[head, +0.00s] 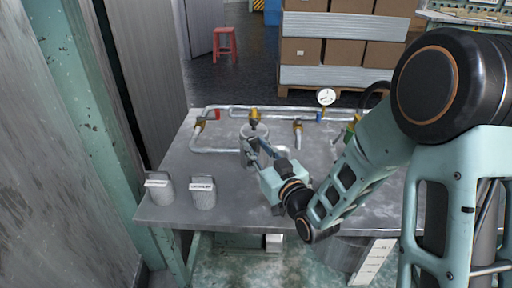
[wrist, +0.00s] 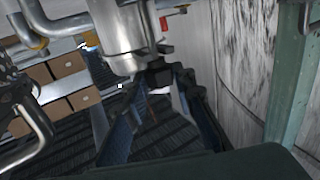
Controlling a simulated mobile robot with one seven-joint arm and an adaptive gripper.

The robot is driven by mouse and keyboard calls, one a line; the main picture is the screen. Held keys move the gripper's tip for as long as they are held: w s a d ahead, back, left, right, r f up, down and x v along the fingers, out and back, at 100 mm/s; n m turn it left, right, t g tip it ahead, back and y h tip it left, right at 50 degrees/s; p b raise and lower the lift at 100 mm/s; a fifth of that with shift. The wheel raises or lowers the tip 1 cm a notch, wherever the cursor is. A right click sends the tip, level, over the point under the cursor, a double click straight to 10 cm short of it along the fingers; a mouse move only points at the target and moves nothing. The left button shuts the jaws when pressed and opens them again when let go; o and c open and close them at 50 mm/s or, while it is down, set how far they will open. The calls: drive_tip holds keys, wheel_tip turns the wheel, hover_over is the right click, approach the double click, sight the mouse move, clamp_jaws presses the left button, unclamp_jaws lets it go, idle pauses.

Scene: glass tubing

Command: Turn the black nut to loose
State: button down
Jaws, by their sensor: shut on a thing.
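My gripper (head: 253,142) reaches over the table from the right, its fingertips at a grey metal cylinder on the pipework. In the wrist view my gripper (wrist: 158,78) has its two dark fingers closing in on a small black nut (wrist: 159,74) at the end of the shiny metal cylinder (wrist: 118,35). The fingers are shut on the nut, one on each side. Part of the nut is hidden by the fingertips. In the head view I cannot clearly tell the nut from the dark fingertips. I cannot tell how far the nut is turned.
A round gauge (head: 326,97) stands at the back. Two grey labelled containers, left (head: 159,190) and right (head: 203,193), stand at the front left. The front middle is clear.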

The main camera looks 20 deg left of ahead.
drive_tip(key=shift+w, duration=0.1)
idle(0.3)
drive_tip(key=c, duration=1.6)
unclamp_jaws()
drive_tip(key=shift+r, duration=0.1)
